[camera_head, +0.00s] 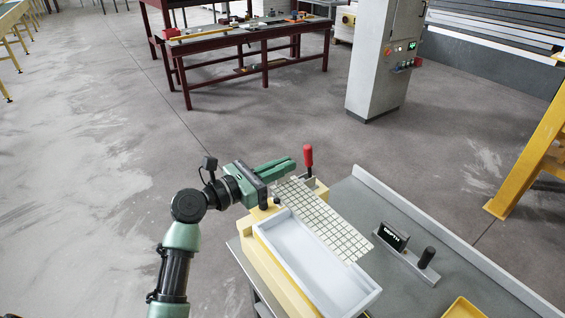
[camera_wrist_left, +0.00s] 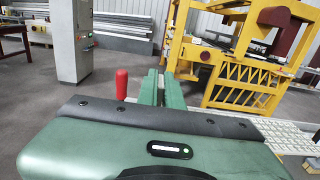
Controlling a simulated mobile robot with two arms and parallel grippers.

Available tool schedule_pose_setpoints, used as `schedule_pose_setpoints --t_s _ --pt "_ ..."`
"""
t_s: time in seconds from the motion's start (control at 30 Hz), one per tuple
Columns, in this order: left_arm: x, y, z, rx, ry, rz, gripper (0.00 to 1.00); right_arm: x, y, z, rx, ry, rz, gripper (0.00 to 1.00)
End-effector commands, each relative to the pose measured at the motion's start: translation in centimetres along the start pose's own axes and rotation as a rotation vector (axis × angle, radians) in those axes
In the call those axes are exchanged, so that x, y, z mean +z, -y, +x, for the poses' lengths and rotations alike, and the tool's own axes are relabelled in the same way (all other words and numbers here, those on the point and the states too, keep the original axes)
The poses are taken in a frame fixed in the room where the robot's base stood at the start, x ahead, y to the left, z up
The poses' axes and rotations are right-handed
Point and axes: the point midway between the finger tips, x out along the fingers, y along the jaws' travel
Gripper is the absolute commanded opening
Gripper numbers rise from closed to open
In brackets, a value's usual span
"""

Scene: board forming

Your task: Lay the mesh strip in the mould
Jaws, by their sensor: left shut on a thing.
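The mesh strip (camera_head: 325,217) is a pale sheet with a dark grid. It stretches from my left gripper (camera_head: 277,167) toward the lower right, over the far right side of the mould. The mould (camera_head: 372,296) is a pale rectangular tray in a cream-yellow frame; its visible interior looks empty. My left gripper is shut on the mesh strip near its far left end; the fingers hide the exact grip. In the left wrist view the fingers (camera_wrist_left: 161,87) are close together, and part of the mesh (camera_wrist_left: 292,134) shows at the right. My right gripper is not seen.
A red-handled clamp (camera_head: 308,157) stands upright close to my left fingers. On the grey bench (camera_head: 360,200) are a black block marked DEPTH (camera_head: 393,237) and a black knob (camera_head: 427,256). A yellow tray (camera_head: 462,308) sits at the bottom right. A raised lip borders the bench.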

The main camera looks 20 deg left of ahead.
Motion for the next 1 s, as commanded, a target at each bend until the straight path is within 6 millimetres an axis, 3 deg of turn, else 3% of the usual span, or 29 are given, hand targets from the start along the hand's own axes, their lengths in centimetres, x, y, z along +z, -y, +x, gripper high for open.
schedule_pose_setpoints --t_s 0.03,0.6,1.0 --pt "-1.1 0.0 0.0 0.000 -0.002 -0.003 0.00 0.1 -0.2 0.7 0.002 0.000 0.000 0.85" --pt "-6.5 0.0 0.0 0.000 -0.002 -0.003 0.00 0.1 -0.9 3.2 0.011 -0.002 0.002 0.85" --pt "-7.7 0.0 0.0 0.000 -0.001 -0.001 0.00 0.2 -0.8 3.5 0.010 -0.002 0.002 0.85"
